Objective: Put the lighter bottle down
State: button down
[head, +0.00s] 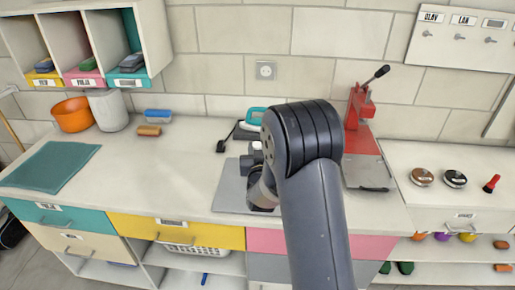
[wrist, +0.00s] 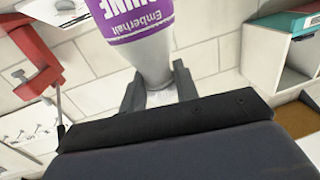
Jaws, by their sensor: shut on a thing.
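In the head view my arm covers the bottle and most of the gripper, so the bottle's height above the counter cannot be told there. No second bottle can be made out.
A grey mat (head: 232,192) lies on the counter beside my arm. A teal mat (head: 50,167), orange bowl (head: 72,115) and pale canister (head: 108,110) are left.

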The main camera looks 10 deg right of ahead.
jog(key=shift+f, duration=0.15)
jog(key=c, duration=1.1)
grip_release()
